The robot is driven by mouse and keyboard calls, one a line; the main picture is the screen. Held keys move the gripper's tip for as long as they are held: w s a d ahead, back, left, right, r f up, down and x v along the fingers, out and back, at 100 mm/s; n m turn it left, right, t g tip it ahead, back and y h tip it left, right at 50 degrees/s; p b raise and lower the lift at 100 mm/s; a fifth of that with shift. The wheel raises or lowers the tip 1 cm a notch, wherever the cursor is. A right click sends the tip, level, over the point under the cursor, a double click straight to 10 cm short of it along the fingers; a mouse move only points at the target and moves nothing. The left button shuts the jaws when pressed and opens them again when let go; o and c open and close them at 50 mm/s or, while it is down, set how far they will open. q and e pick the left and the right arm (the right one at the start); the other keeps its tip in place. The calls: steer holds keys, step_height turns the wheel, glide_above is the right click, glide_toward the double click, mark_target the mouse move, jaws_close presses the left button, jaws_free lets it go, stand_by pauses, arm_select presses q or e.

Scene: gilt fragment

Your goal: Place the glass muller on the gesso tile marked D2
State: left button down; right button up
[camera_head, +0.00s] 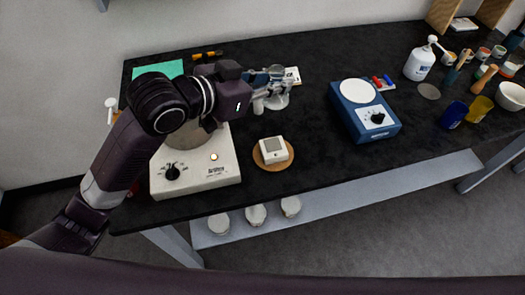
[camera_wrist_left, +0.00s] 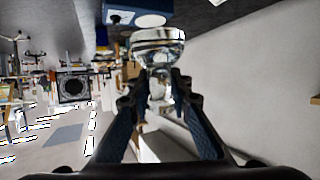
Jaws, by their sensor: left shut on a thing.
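My left gripper (camera_head: 262,88) is shut on the clear glass muller (camera_head: 277,99) above the back middle of the black table. In the left wrist view, both fingers of the gripper (camera_wrist_left: 160,88) close around the narrow neck of the muller (camera_wrist_left: 158,48), and its wide round end points away from the wrist. A small white square tile (camera_head: 273,147) rests on a round wooden board in front of the gripper; its marking is too small to read. I cannot tell whether the muller touches the table. My right gripper is not in view.
A white hotplate-like device (camera_head: 195,178) stands left of the wooden board, partly under my arm. A blue device with a round white top (camera_head: 364,110) stands to the right. A white bottle (camera_head: 420,63), cups and a bowl (camera_head: 510,96) crowd the right end. The table between board and blue device is clear.

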arm_select(q)
steer(key=f, duration=1.2)
steer(key=f+p, duration=0.1)
steer(key=f, duration=0.5)
steer(key=shift+w+d, duration=0.2)
steer(key=shift+w, duration=0.15)
steer(key=shift+f, duration=0.45)
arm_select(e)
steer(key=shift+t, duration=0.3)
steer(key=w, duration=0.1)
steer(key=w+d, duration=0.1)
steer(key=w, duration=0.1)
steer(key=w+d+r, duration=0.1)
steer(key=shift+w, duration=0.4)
arm_select(q)
steer(key=c, duration=2.2)
jaws_free()
steer(key=shift+f, duration=0.1)
steer(key=o, duration=0.4)
steer(key=shift+o, duration=0.2)
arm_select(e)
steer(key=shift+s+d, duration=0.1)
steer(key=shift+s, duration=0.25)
